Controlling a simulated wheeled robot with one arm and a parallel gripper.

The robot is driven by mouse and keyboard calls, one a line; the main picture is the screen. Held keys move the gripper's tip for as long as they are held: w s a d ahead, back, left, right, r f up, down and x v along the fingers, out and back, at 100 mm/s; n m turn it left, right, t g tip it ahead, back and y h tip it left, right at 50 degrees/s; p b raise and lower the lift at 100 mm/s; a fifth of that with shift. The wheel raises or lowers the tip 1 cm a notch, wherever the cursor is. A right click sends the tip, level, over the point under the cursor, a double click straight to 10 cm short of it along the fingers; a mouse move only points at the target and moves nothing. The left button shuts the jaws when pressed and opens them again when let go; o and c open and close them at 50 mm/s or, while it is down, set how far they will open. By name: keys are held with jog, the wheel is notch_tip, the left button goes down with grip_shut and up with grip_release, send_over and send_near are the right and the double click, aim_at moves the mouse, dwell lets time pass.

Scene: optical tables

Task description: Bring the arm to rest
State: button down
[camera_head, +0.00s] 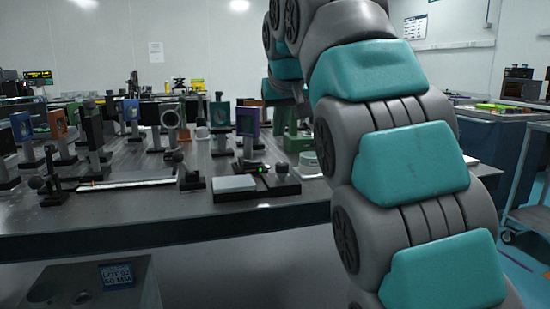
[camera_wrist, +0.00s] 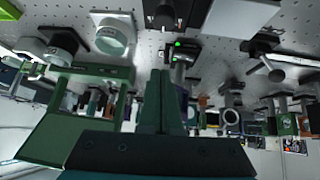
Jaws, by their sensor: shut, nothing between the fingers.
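My arm, grey with teal covers, rises through the right half of the head view, bends over at the top and reaches back down toward the optical table (camera_head: 130,222). My gripper (camera_wrist: 163,74) shows in the wrist view as two dark green fingers pressed together, with nothing between them. In that view the table top (camera_wrist: 215,60) lies across the upper part of the picture, and the scene appears upside down. The fingers point toward a small device with a green light (camera_wrist: 178,50). I cannot tell whether they touch anything. In the head view I cannot make out the fingertips.
Mounted optics crowd the table, among them a blue-framed one (camera_head: 131,110) and a purple-framed one (camera_head: 247,122). A flat grey block (camera_head: 235,184) lies near the front edge. A green frame (camera_wrist: 75,125) stands close beside my gripper. A cart (camera_head: 530,215) stands at right.

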jog(key=s+d+f+m+g+h, duration=0.1)
jog(key=s+d+f+g, duration=0.1)
jog(key=s+d+f, duration=0.6)
jog(key=s+d+f+m+g, duration=0.1)
jog(key=s+d+f+g, duration=0.2)
jog(key=s+f, duration=0.5)
jog(key=s+d+f+g, duration=0.2)
jog(key=s+f, duration=0.9)
jog(key=s, duration=0.1)
jog(key=s+d+f+g, duration=0.2)
jog(key=s+f, duration=1)
jog(key=s, duration=0.1)
jog(key=shift+s+m+g, duration=0.2)
jog(key=shift+m+g, duration=0.2)
